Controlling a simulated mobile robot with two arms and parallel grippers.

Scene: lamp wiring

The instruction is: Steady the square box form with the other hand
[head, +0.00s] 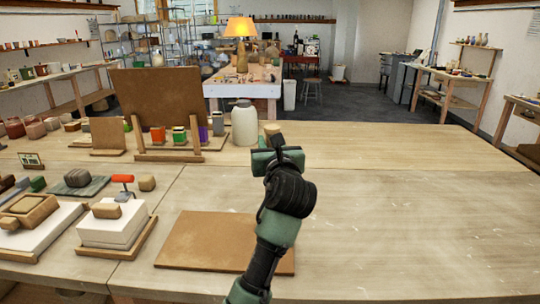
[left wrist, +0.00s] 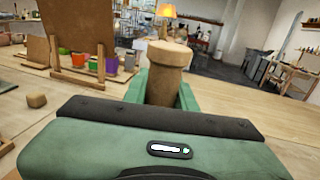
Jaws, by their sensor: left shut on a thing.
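My left gripper (head: 277,158) is raised over the middle of the table. It is shut on a tan, round-topped cylindrical piece (head: 271,128), whose top shows above the jaws. In the left wrist view the piece (left wrist: 167,75) stands upright between the green jaws (left wrist: 163,92). A square, wood-coloured form with a raised rim (head: 28,204) sits on a white slab (head: 52,230) at the lower left, well away from my gripper. I cannot tell for sure that it is the square box form. My right gripper is not in view.
A flat brown board (head: 200,243) lies at the front, partly behind my arm. A white block (head: 112,226) and a red-handled tool (head: 123,180) are left of it. An upright board (head: 155,97), coloured pots and a pale jar (head: 245,124) stand behind. The table's right side is clear.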

